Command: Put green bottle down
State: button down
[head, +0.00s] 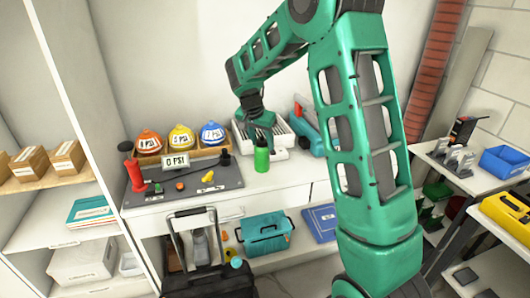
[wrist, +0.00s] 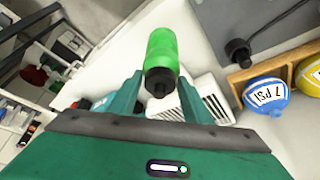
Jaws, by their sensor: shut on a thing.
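The green bottle (head: 261,157) has a dark cap and is upright at the front part of the white counter (head: 283,178) in the head view. My gripper (head: 258,138) comes down on it from above and behind, at its top. In the wrist view the green bottle (wrist: 161,55) lies between the two green fingers of my gripper (wrist: 160,88), its dark cap toward the camera. My gripper is shut on it. I cannot tell for sure whether its base touches the counter.
A white slotted tray (head: 285,136) is just behind the bottle. A grey board (head: 190,184) with a red-handled tool lies to the left, with colored balls (head: 181,137) in a wooden holder behind it. The counter right of the bottle has some free room.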

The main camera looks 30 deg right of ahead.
aim_at(266, 151)
jog(key=shift+w+d+f, duration=0.2)
jog(key=shift+d+f, duration=0.15)
jog(key=shift+d, duration=0.15)
jog(key=shift+w+d+f, duration=0.2)
jog(key=shift+d+f, duration=0.15)
jog(key=shift+d, duration=0.1)
jog(key=shift+f, duration=1.9)
jog(key=c, duration=0.9)
grip_release()
jog(key=shift+f, duration=0.1)
jog(key=shift+c, duration=0.2)
jog(key=v, duration=1.1)
jog(key=shift+s+a, duration=0.1)
jog(key=shift+a, duration=0.05)
jog(key=shift+s+a+r, duration=0.1)
jog(key=shift+s+r, duration=0.05)
jog(key=shift+r, duration=0.4)
